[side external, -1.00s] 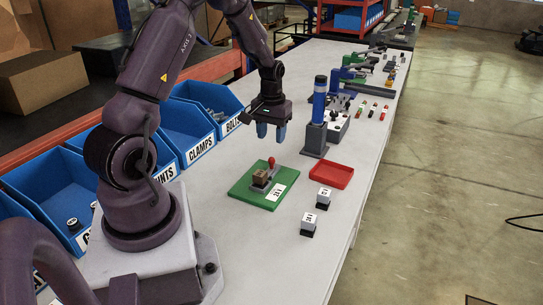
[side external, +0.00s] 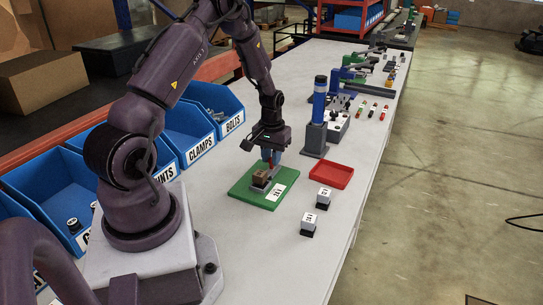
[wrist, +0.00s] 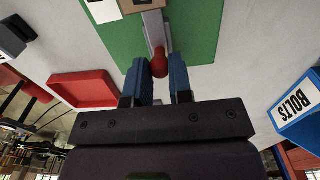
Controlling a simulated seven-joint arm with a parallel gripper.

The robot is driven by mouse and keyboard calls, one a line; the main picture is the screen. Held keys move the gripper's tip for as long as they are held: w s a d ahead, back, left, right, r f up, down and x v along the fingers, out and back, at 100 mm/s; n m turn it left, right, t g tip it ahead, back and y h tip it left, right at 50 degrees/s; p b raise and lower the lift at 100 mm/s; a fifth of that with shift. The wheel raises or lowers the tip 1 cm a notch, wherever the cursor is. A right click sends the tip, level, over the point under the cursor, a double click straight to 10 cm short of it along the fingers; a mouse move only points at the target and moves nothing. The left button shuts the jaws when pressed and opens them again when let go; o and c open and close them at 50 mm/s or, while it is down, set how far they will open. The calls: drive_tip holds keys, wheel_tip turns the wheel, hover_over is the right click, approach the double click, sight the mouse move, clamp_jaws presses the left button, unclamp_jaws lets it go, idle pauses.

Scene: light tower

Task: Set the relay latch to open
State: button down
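The relay latch is a grey bracket with a red knob, on a green base plate (side external: 243,193) with a brown block (side external: 260,177) and a white label (side external: 276,192). The red knob (wrist: 159,62) shows in the wrist view between the tips of my gripper (wrist: 159,70). The two blue fingers are apart, one on each side of the knob. I cannot tell whether either finger touches it. In the side view my gripper (side external: 270,157) is low over the plate, and its fingers largely hide the knob.
A grey and blue light tower (side external: 317,120) stands right of the gripper. A red tray (side external: 331,175) and two small labelled blocks (side external: 323,196) (side external: 309,221) lie to the right. Blue bins (side external: 214,105) line the left edge. The table in front of the plate is clear.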

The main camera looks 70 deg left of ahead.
drive_tip(key=shift+w+a, duration=1)
drive_tip(key=c, duration=1)
unclamp_jaws()
drive_tip(key=shift+c, duration=0.2)
drive_tip(key=shift+r, duration=0.15)
wheel_tip(320, 180, up, 13)
drive_tip(key=shift+d+f, duration=0.1)
drive_tip(key=shift+f, duration=0.05)
drive_tip(key=shift+s, duration=0.1)
